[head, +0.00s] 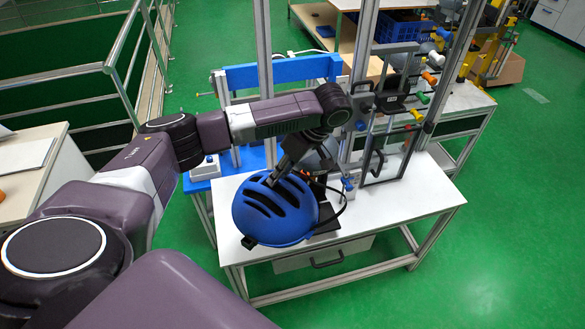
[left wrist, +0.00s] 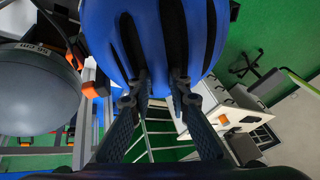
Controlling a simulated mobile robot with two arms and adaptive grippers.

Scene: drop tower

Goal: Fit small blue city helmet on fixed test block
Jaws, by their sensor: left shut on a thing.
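The blue helmet (head: 272,213) with dark vents is over the front left of the white table. My left gripper (head: 273,181) comes down on its top and is shut on the shell. In the left wrist view the fingertips (left wrist: 158,92) grip the helmet (left wrist: 155,35) at its dark vent slots. A grey rounded block (left wrist: 38,90) with a size label stands beside the helmet in that view, apart from it. In the head view the block (head: 326,154) is mostly hidden behind my arm and gripper. Dark straps hang at the helmet's right. My right gripper is not in view.
The white table (head: 400,200) has free room at its right front. Metal uprights (head: 265,75) and a clear framed door (head: 388,150) stand behind the helmet. A blue beam (head: 255,75) runs at the back left.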

